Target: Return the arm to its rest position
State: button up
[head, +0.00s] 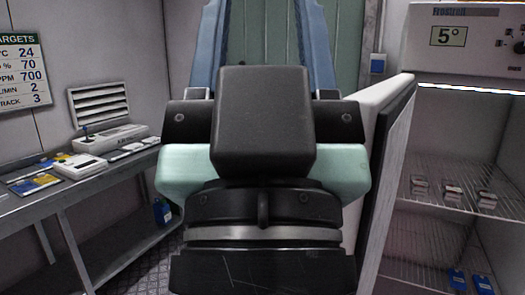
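My gripper (264,25) fills the middle of the head view, held up close to the camera. I see its dark and mint-green body from behind. Two blue-grey fingers rise from black mounts on either side, and their tips run up to the top edge of the frame. The fingers stand well apart. A grey-green door (264,45) shows through the gap and I see nothing held there. The rest of the arm is mostly out of view.
An open white fridge door (383,110) stands close to my gripper's right. The fridge (460,40) reads 5° and has wire shelves with small containers (452,191) and blue packs (470,281). A metal bench (95,190) with devices runs along the left wall.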

notch_tip(320, 180, up, 19)
jog(key=p, duration=1.6)
jog(key=shift+f, duration=0.15)
